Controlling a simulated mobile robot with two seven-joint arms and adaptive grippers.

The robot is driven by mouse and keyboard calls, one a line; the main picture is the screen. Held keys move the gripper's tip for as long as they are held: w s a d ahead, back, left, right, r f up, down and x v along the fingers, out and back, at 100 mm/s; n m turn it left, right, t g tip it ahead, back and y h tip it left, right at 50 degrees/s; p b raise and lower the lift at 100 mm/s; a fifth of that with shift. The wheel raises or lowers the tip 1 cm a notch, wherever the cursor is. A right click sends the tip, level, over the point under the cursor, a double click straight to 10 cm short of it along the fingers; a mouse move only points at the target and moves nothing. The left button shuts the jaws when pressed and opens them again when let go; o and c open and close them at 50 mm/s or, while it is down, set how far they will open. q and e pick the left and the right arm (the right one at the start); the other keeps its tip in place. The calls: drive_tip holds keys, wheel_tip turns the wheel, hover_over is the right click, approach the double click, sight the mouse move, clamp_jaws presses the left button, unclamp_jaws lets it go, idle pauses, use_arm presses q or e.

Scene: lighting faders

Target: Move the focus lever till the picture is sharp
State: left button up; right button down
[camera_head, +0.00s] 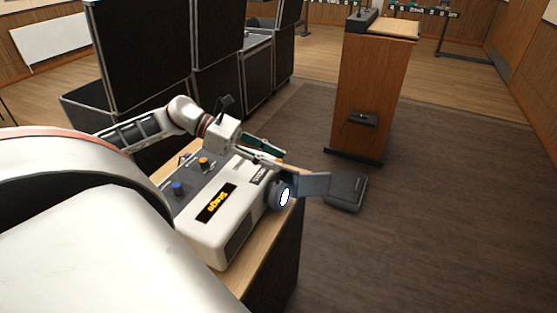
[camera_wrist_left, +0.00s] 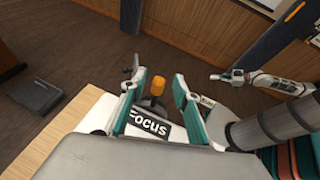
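A white projector (camera_head: 225,226) with a yellow "Stage" label stands on a wooden-topped stand. Its lens (camera_head: 284,196) glows white at the front. In the left wrist view, an orange-tipped lever (camera_wrist_left: 157,88) stands behind a black "Focus" label (camera_wrist_left: 148,125). My left gripper (camera_head: 268,150) is over the projector's far side, near the lens. In the left wrist view, its two green-lined fingers (camera_wrist_left: 158,76) are spread, with the lever between them in the picture; no contact shows. My right gripper (camera_wrist_left: 217,77) appears small at the right there; its finger state is unclear. The projected picture is not identifiable.
A grey flap (camera_head: 313,184) sticks out beside the lens. A dark box (camera_head: 346,190) lies on the floor. A wooden lectern (camera_head: 369,95) stands beyond; the floor at right is clear.

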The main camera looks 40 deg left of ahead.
use_arm(q)
drive_tip(key=shift+x, duration=1)
clamp_jaws()
drive_tip(key=shift+s, duration=0.1)
drive_tip(key=shift+s+d+r+m+t+p, duration=0.15)
drive_tip(key=shift+s+m+t+p, duration=0.15)
drive_tip(key=shift+s+m+p, duration=0.15)
